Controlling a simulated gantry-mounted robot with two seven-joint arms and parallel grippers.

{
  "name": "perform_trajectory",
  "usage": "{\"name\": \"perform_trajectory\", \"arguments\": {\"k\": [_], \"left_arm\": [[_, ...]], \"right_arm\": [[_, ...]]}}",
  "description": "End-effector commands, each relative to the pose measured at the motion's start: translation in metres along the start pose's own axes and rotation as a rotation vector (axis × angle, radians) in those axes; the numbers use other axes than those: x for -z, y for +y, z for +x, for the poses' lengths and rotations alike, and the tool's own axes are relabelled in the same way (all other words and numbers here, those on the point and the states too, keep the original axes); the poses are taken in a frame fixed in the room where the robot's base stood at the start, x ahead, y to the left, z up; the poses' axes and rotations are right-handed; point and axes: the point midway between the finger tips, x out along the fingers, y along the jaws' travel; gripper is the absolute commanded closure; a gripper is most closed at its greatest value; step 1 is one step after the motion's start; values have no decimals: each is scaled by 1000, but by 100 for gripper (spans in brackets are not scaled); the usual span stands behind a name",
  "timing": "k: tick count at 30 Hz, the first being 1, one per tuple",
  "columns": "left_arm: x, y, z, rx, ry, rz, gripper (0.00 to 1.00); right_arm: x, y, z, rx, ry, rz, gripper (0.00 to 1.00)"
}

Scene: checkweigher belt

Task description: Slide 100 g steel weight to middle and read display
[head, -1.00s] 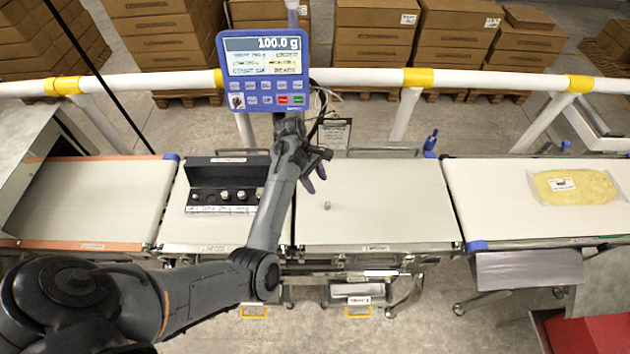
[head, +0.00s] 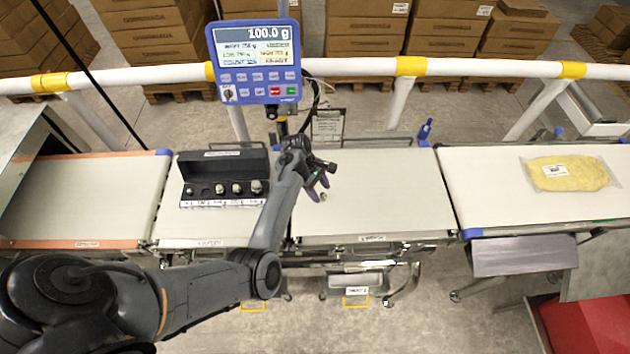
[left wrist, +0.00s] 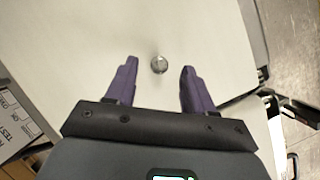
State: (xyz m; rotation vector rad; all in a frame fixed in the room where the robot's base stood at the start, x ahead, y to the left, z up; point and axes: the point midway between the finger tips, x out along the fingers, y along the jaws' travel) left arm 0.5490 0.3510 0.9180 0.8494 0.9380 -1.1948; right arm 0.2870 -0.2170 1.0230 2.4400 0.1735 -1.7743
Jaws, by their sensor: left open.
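The small steel weight (head: 323,196) stands on the white weighing belt (head: 385,205); it also shows in the left wrist view (left wrist: 159,65). My left gripper (head: 318,188) is open. In the left wrist view its purple fingertips (left wrist: 153,75) lie on either side of the weight, with a gap on both sides and the weight slightly beyond the tips. The blue display (head: 256,62) above the belt reads 100.0 g. The right gripper is not in view.
An open black weight case (head: 222,168) with several weights stands on the belt to the left. A yellow bag (head: 568,174) lies on the right belt. A white rail (head: 350,67) runs behind. The weighing belt right of the gripper is clear.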

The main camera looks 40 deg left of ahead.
Motion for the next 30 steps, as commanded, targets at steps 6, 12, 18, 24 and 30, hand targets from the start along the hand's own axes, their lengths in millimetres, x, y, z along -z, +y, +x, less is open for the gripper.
{"name": "perform_trajectory", "arguments": {"k": [6,12,18,24,30], "left_arm": [[0,0,18,-1,0,0,47],[0,0,21,-1,0,0,47],[0,0,21,-1,0,0,47],[0,0,21,-1,0,0,76],[0,0,21,-1,1,0,100]], "right_arm": [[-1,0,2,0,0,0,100],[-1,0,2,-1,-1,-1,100],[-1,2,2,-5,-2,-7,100],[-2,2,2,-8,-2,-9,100],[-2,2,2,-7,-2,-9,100]]}}
